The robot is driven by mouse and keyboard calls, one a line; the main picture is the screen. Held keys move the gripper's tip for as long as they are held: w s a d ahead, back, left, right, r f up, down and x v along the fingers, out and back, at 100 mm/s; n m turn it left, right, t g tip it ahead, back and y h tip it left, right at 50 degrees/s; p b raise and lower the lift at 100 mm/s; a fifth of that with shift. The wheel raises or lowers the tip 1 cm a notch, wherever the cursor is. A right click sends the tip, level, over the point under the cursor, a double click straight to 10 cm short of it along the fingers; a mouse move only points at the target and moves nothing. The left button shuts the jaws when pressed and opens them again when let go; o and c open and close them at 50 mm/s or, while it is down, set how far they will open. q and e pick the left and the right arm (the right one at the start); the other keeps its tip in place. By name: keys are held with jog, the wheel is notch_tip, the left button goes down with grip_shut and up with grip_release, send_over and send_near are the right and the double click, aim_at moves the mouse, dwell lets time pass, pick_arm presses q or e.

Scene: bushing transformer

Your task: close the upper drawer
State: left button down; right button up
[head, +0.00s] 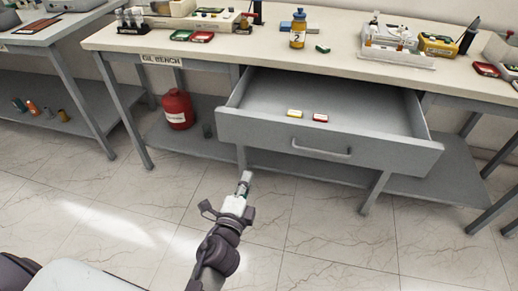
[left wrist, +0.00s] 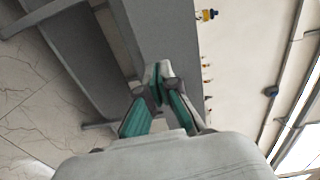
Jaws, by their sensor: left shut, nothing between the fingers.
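The upper drawer (head: 265,128) of the oil bench is pulled well out, with its grey front facing me. Its bar handle (head: 322,153) sits in the middle of the front. My right gripper is not in view.
The bench top (head: 262,50) bears an amber bottle (head: 298,30), trays and small boxes. A red canister (head: 177,109) stands on the lower shelf, left of the drawer. Another bench (head: 60,30) is at the left. The tiled floor in front is clear.

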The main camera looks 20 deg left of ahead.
pick_arm(q)
jog(key=r, duration=0.1)
jog(key=p, duration=0.1)
send_near(261, 134)
jog(key=w, duration=0.7)
jog(key=shift+w+a+f, duration=0.2)
jog(key=shift+a+f, duration=0.05)
jog(key=shift+w, duration=0.15)
